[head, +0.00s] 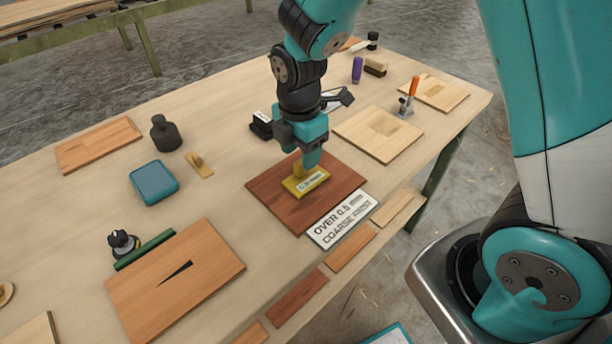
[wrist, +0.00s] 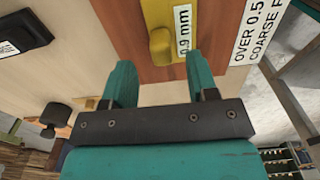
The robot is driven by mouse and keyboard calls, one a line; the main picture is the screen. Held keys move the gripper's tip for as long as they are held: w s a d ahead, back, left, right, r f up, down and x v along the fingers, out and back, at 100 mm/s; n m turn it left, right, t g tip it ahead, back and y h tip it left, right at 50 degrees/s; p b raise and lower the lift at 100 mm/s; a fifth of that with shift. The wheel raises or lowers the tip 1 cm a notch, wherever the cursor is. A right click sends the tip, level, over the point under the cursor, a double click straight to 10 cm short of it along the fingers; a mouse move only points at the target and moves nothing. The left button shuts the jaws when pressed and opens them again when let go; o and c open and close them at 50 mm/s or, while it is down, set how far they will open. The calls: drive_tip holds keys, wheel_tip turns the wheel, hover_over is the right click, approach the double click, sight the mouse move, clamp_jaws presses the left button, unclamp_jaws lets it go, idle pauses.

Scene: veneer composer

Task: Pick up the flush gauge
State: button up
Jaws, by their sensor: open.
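The flush gauge looks like a yellow block (head: 296,190) with a white label, lying on a dark red-brown wood panel (head: 268,191). In the wrist view the gauge (wrist: 168,14) has a raised rounded grip, and its label reads 0.9 mm. My gripper (head: 311,162) points down right over the gauge and hides part of it in the head view. In the wrist view my gripper (wrist: 160,72) is open, with nothing held. The grip stands ahead of the fingertips, roughly in line with the gap. I cannot tell whether the fingers touch the gauge.
A sign (head: 342,219) reading OVER 0.5 mm COARSE FIRST lies at the panel's front right corner. A black item (head: 261,126) stands behind the panel. Bare tabletop lies left of the dark panel.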

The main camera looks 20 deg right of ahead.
wheel_tip(320, 180, down, 3)
drive_tip(key=shift+d+f, duration=0.1)
drive_tip(key=shift+f, duration=0.05)
clamp_jaws()
